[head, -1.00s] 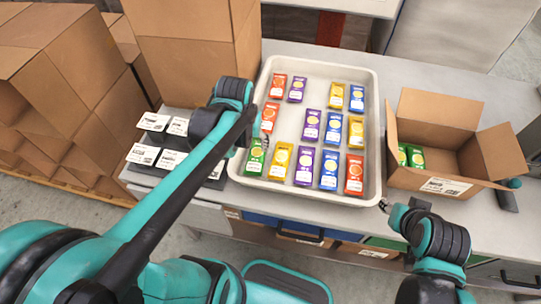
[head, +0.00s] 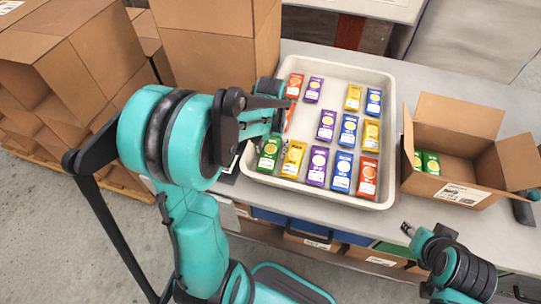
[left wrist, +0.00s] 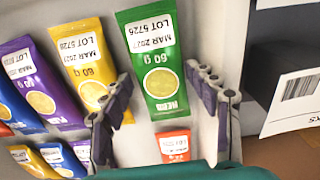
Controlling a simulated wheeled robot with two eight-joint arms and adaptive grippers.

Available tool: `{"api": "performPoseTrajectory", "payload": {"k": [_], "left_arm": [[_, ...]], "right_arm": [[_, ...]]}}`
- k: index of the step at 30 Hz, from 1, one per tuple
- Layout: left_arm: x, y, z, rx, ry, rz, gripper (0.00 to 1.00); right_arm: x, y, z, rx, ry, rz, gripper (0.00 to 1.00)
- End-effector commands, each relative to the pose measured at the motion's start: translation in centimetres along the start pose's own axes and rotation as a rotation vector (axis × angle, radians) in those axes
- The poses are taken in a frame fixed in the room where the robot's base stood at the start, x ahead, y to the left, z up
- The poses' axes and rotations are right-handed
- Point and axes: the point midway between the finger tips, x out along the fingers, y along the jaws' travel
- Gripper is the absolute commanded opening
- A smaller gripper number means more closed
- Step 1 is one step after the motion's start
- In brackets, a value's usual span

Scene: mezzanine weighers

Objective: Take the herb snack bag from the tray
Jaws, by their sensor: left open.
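The green herb snack bag (head: 269,153) lies flat in the front left corner of the white tray (head: 382,88). In the left wrist view the herb bag (left wrist: 158,58) shows its white date label and yellow-green disc. My left gripper (head: 276,122) hangs above the left part of the tray, just behind the herb bag. In the left wrist view my left gripper (left wrist: 160,98) is open, its fingers to either side of the bag's lower end, with nothing held. My right gripper (head: 408,230) is off the table's front edge; its fingers are too small to judge.
An open carton (head: 455,130) right of the tray holds green bags (head: 430,163). Large cartons (head: 215,50) stand behind left.

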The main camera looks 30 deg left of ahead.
Motion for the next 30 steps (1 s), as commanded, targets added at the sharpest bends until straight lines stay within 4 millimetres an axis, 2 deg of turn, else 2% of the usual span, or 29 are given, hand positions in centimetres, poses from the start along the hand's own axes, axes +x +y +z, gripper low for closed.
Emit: {"api": "performPoseTrajectory", "payload": {"k": [2, 8, 12, 13, 23, 30], "left_arm": [[0.9, 0.0, 0.0, 0.0, 0.0, -0.001, 0.62], [0.8, -0.1, 0.0, -0.001, 0.0, -0.001, 0.62], [0.8, -0.1, 0.0, -0.001, 0.0, -0.001, 0.26], [0.8, -0.1, 0.0, -0.001, 0.0, -0.001, 0.22], [0.7, 0.0, 0.0, 0.0, 0.001, 0.0, 0.22], [-1.5, 0.0, 0.0, 0.0, 0.001, 0.0, 0.22]], "right_arm": [[0.4, 0.0, 0.3, 0.0, 0.0, 0.0, 0.4], [0.3, 0.0, 0.2, 0.0, 0.0, 0.0, 0.4], [0.2, 0.0, 0.2, 0.0, 0.0, 0.0, 0.4], [0.2, 0.0, 0.2, 0.0, 0.0, 0.0, 0.4], [0.2, 0.0, 0.1, 0.0, 0.0, 0.0, 0.4], [-0.7, 0.0, -0.6, 0.0, 0.0, 0.0, 0.4]]}}
